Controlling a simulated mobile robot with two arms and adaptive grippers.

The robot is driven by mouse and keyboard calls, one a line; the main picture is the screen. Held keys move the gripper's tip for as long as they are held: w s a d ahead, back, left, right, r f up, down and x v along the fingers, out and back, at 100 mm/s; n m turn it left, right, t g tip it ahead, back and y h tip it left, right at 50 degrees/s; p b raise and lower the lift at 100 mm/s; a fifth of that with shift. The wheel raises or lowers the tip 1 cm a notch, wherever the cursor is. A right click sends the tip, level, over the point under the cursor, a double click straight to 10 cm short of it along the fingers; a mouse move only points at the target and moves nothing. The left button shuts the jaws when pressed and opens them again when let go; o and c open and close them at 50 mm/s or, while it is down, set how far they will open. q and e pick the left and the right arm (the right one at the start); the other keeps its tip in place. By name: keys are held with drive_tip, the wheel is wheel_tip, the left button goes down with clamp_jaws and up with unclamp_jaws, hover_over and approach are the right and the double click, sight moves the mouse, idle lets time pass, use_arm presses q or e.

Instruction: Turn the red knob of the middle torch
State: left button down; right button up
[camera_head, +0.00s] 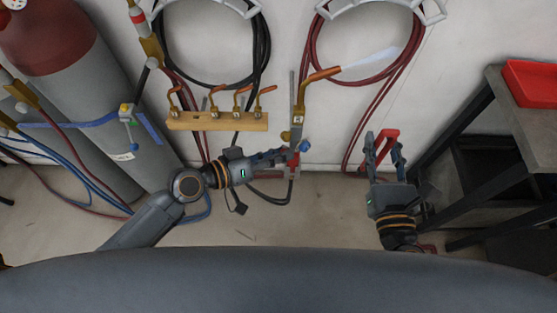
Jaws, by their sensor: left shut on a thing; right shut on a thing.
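The torch (299,116) stands upright right of the wooden rack, with a bent copper tip and a pale, flame-like cone (370,60) beyond it. A small red knob (294,160) and a blue knob (305,145) show low on its body. My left gripper (288,155) reaches in from the left and is shut at the red knob; its fingers partly hide the contact. My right gripper (384,144) points up at the right, shut on a red handle-shaped thing (388,137), apart from the torch.
A wooden rack (217,121) with several copper tips hangs on the wall. Black hoses (262,50) and red hoses (407,70) hang coiled above. A dark shelf (470,113) with a red tray (530,84) stands at right.

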use_arm(q)
drive_tip(key=shift+w+f+n+h+b, duration=0.1)
drive_tip(key=shift+n+h+b, duration=0.5)
drive_tip(key=shift+b, duration=0.5)
use_arm(e)
drive_tip(key=shift+f, duration=1.5)
use_arm(q)
drive_tip(key=c, duration=1.1)
unclamp_jaws()
drive_tip(key=shift+c, duration=0.2)
drive_tip(key=v, duration=1.2)
drive_tip(key=shift+r, duration=0.3)
drive_tip(key=shift+w, duration=0.1)
